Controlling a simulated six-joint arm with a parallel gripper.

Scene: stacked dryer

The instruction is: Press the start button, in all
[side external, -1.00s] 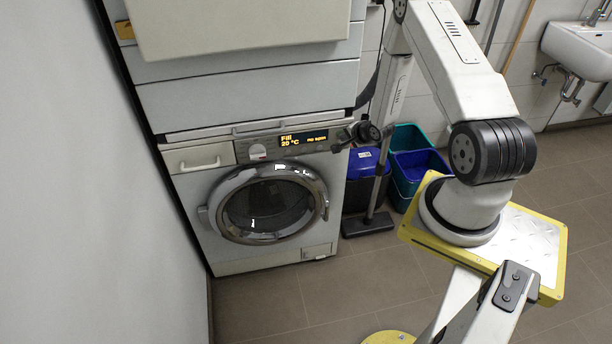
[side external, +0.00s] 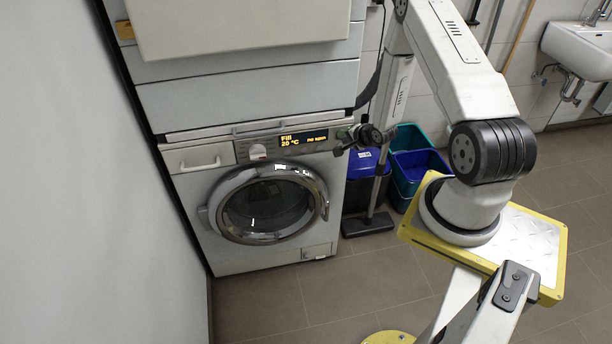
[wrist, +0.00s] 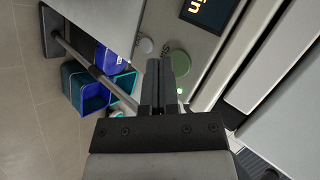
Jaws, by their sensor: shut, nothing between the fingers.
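The washing machine (side external: 270,262) stands under a dryer; its lit display (side external: 303,140) reads "Fill 20 °C". In the wrist view, the control panel shows a round green button (wrist: 180,64), a round grey button (wrist: 146,45) to its left, and part of the display (wrist: 208,12). A small light glows green beside my fingers. My gripper (wrist: 161,64) is shut and empty, its fingertips overlapping the green button's left part in the picture; I cannot tell whether they touch.
Blue and teal bins (side external: 415,172) stand on the floor right of the machine. The dryer (side external: 245,105) overhangs the panel closely from above. The round door (side external: 268,205) is closed below. A sink (side external: 580,48) is at the far right.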

